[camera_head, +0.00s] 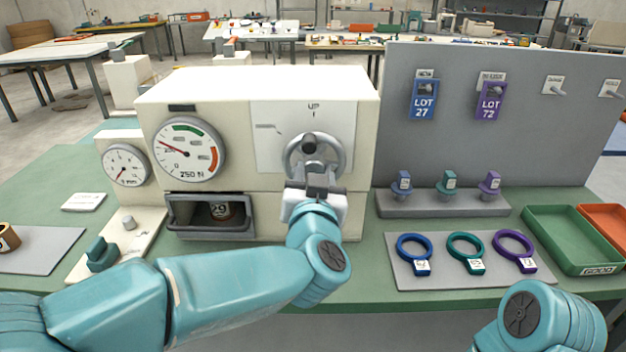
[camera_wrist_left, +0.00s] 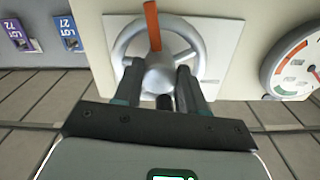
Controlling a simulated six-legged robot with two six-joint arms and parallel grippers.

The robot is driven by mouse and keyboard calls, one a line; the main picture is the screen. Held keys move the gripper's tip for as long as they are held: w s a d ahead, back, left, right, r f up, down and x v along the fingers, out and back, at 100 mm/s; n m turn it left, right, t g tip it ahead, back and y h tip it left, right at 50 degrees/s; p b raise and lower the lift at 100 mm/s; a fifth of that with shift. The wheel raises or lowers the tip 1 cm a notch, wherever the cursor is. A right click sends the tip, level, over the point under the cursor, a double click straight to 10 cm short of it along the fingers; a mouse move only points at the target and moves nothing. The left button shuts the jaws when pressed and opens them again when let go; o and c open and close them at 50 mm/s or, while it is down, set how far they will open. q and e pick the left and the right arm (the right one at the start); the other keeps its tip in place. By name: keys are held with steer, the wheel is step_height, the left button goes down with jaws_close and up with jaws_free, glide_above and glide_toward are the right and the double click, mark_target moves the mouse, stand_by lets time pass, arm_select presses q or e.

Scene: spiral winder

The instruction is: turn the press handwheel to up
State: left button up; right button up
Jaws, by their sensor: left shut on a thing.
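The press handwheel (camera_head: 293,150) is a grey ring on the front of the cream press (camera_head: 262,83). A plate behind it carries the label UP (camera_head: 313,106) above the wheel. In the left wrist view the handwheel (camera_wrist_left: 123,43) shows with an orange bar (camera_wrist_left: 152,25) across its upper half. My left gripper (camera_head: 312,180) is at the wheel's lower part. In the left wrist view its two fingers (camera_wrist_left: 160,85) are shut on the handwheel near its hub; the exact contact is partly hidden. My right arm shows at the lower right, but its gripper is out of view.
A force gauge (camera_head: 187,152) and an open drawer bay (camera_head: 208,214) are left of the wheel. A grey panel (camera_head: 530,120) with lot tags stands to the right. Coloured rings on a mat (camera_head: 400,267) and a green tray (camera_head: 567,216) lie at the right front.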

arm_select(q)
steer(key=n+b, duration=0.2)
steer(key=n, duration=0.4)
steer(key=n+b, duration=0.3)
steer(key=n, duration=0.3)
steer(key=n+b, duration=0.3)
steer(key=n, duration=0.3)
steer(key=shift+d+r, duration=0.15)
steer(key=shift+r, duration=0.1)
steer(key=n+b, duration=0.2)
steer(key=n, duration=0.2)
steer(key=n+b, duration=0.2)
steer(key=n, duration=0.2)
steer(key=shift+r+b, duration=0.15)
steer(key=shift+b, duration=0.2)
steer(key=n+b, duration=0.2)
steer(key=n, duration=0.2)
steer(key=shift+n, duration=0.4)
steer(key=shift+r+n+b, duration=0.2)
steer(key=shift+n+b, duration=0.65)
steer(key=shift+n, duration=0.85)
